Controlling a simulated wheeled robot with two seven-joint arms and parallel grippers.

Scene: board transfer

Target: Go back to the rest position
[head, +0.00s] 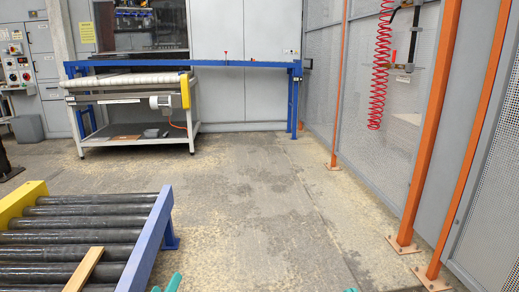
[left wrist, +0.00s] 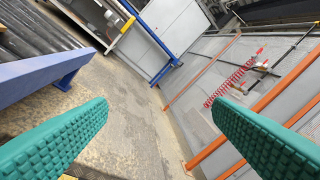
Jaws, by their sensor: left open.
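My left gripper (head: 167,287) barely shows at the bottom edge of the head view, as small teal fingertips just right of the near roller conveyor. In the left wrist view (left wrist: 160,108) its two ribbed teal fingers stand wide apart, with nothing between them. A small teal tip further right (head: 351,290) at the bottom edge of the head view looks like my right gripper; too little shows to tell its state. A light wooden board (head: 83,270) lies across the dark rollers of the near conveyor, its lower end cut off by the frame.
The near roller conveyor (head: 150,245) has a blue side rail and a yellow end. A white-framed belt table (head: 130,139) with a blue gantry stands at the back. Orange posts (head: 430,130) and mesh fencing line the right. The concrete floor (head: 260,215) between is clear.

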